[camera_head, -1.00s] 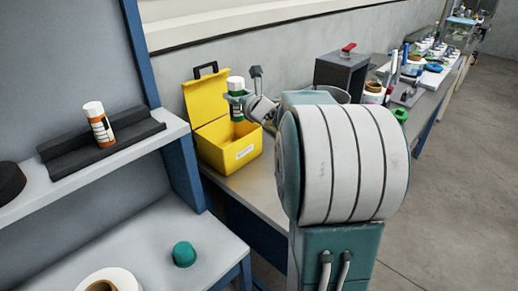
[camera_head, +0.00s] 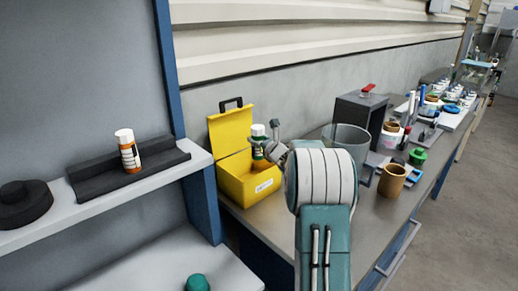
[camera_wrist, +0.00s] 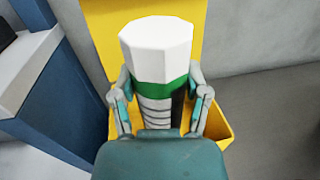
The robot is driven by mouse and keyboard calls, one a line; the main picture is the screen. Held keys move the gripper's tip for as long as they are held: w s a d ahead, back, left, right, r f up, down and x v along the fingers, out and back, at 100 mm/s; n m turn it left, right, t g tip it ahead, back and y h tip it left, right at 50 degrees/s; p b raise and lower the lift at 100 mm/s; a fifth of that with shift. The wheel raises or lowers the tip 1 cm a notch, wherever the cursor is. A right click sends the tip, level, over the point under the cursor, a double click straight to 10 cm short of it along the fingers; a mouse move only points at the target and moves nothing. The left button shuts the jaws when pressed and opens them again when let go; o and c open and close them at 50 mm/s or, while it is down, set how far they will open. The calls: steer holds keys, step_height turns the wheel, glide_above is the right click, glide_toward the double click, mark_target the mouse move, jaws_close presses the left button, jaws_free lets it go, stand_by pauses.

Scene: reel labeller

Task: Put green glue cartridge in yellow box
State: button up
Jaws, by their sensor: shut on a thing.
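The green glue cartridge with a white cap (camera_head: 258,133) is held upright in my gripper (camera_head: 262,148). In the wrist view the cartridge (camera_wrist: 158,80) stands between the two fingers of my gripper (camera_wrist: 158,100), which are shut on it. The yellow box (camera_head: 248,185) stands on the bench with its lid open towards the wall. The cartridge is over or partly within the box's opening; its lower end is hidden, so I cannot tell whether it touches the box floor. The box also shows behind and below the cartridge in the wrist view (camera_wrist: 222,132).
An orange cartridge with a white cap (camera_head: 128,150) stands in a dark holder (camera_head: 85,185) on the left shelf. A clear container (camera_head: 347,145), a dark box with a red handle (camera_head: 362,112) and a brown cup (camera_head: 392,180) stand right of my arm.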

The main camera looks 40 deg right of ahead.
steer(key=shift+w+f, duration=0.15)
steer(key=shift+f, duration=0.1)
steer(key=f, duration=0.1)
steer(key=d+f, duration=0.1)
steer(key=f, duration=0.1)
steer(key=shift+w+d+f, duration=0.1)
steer(key=shift+d+f, duration=0.1)
steer(key=shift+f, duration=0.05)
steer(key=shift+d, duration=0.25)
steer(key=shift+a+f, duration=0.25)
steer(key=shift+a, duration=0.35)
steer(key=shift+d+f, duration=0.25)
steer(key=shift+f, duration=0.1)
steer(key=o, duration=1.3)
steer(key=shift+d, duration=0.2)
steer(key=shift+a, duration=0.2)
steer(key=shift+a, duration=0.1)
steer(key=shift+r, duration=0.1)
